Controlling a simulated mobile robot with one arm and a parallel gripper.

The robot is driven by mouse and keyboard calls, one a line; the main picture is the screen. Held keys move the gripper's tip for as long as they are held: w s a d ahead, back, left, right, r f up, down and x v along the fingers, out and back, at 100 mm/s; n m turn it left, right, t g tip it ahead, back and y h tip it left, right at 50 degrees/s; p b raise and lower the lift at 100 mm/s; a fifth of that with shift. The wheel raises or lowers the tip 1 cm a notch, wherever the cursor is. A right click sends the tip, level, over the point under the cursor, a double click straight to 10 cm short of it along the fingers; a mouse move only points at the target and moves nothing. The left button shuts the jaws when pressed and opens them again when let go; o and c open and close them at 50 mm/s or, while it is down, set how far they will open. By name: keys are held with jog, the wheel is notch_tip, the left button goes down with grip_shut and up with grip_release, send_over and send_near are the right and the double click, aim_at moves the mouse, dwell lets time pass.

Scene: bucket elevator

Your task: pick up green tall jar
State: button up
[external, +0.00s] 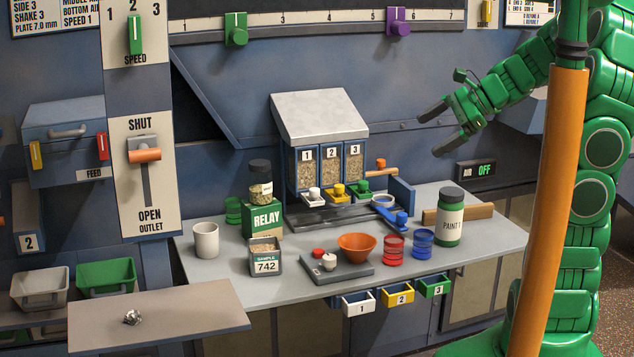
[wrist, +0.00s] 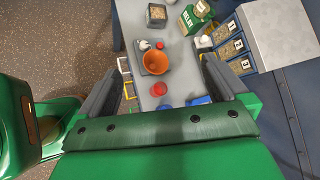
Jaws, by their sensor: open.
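A tall green jar (external: 449,217) with a dark lid and a white label reading "PAINT" stands upright at the right end of the grey worktop (external: 215,265), in the external view. I cannot make it out in the wrist view. My gripper (external: 437,129) is open and empty, up in the air above and behind the worktop's right part, well apart from the jar. Its two dark fingers point left in the external view. In the wrist view, the fingers spread on either side of the orange bowl below.
A wooden bar (external: 478,211) lies close behind the jar. The numbered dispenser (external: 320,115) rises at the back. Small drawers (external: 398,293) jut from the front edge.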

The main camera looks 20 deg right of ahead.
jog(key=w+d+m+t+h, duration=0.1)
jog(key=w+d+m+t, duration=0.1)
jog(key=w+d+m, duration=0.3)
jog(key=w+d+f+m+t+h, duration=0.1)
jog(key=d+m+t, duration=0.15)
jog(key=d, duration=0.55)
jog(key=w+d+m+t+h, duration=0.1)
jog(key=w+d+m+t, duration=0.15)
jog(key=d+m, duration=0.3)
send_near(450, 211)
jog(key=shift+g, duration=0.3)
jog(key=w, duration=0.1)
jog(key=w+f, duration=0.1)
jog(key=w, duration=0.1)
jog(key=w+d, duration=0.1)
jog(key=w, duration=0.1)
jog(key=shift+d+f, duration=0.1)
jog(key=shift+f, duration=0.6)
jog(key=shift+y, duration=0.3)
jog(key=shift+x, duration=3.85)
jog(key=shift+d+f, duration=0.1)
jog(key=shift+d, duration=0.05)
jog(key=c, duration=1.4)
jog(key=shift+c, duration=0.2)
